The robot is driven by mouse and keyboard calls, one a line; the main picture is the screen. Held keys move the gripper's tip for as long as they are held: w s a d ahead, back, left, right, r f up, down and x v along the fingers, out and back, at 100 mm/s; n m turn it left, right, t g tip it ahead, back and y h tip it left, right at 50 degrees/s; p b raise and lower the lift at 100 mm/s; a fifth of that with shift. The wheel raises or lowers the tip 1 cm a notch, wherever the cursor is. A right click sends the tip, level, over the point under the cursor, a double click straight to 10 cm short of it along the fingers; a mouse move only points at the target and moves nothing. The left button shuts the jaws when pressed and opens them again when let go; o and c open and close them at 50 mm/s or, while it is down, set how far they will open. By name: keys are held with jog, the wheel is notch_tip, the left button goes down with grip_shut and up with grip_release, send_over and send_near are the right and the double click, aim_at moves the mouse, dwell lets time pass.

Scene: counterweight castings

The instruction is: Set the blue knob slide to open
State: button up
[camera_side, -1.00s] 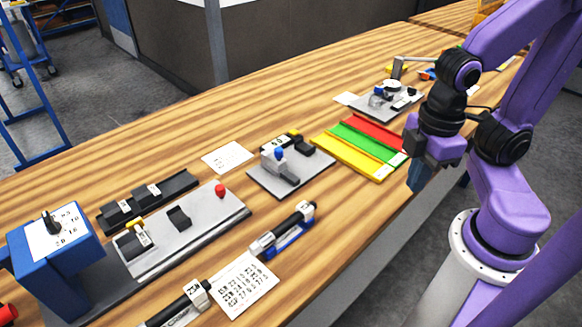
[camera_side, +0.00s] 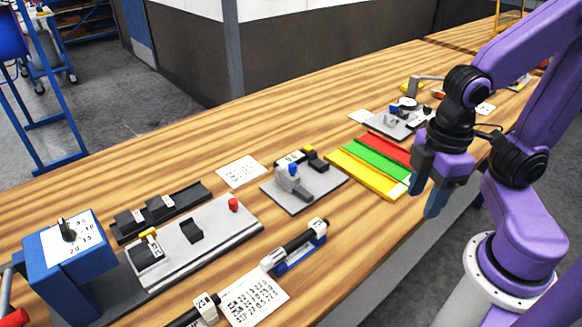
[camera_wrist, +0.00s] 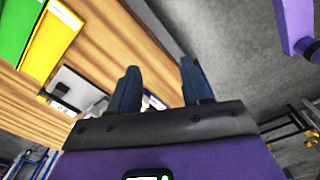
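The blue knob (camera_side: 292,169) sits on a grey slide block on a flat grey plate (camera_side: 318,184) at mid-bench in the side view. A black block and a yellow piece are at the plate's back edge. Lettering for the slide's positions is not legible. My gripper (camera_side: 427,200) is at the bench's front edge, right of the plate and well apart from it, fingers pointing down. In the wrist view my gripper (camera_wrist: 158,72) has its two fingers spread with nothing between them. A grey plate (camera_wrist: 70,80) shows there left of the fingers, partly hidden.
Yellow, green and red strips (camera_side: 370,165) lie between the plate and my gripper. Another fixture (camera_side: 400,122) with a blue part stands behind. At left are a long grey rail plate with a red knob (camera_side: 233,205) and a blue dial box (camera_side: 65,250). Bare wood lies behind.

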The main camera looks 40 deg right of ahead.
jog(key=w+a+r+m, duration=0.2)
jog(key=w+a+r, duration=0.1)
jog(key=w, duration=0.4)
jog(key=w+a+r+m, duration=0.2)
jog(key=w+a, duration=0.1)
jog(key=w, duration=0.5)
notch_tip(320, 180, up, 4)
jog(key=m, duration=0.5)
send_over(293, 165)
notch_tip(293, 165, down, 18)
jog(key=shift+w+r, duration=0.15)
grip_shut()
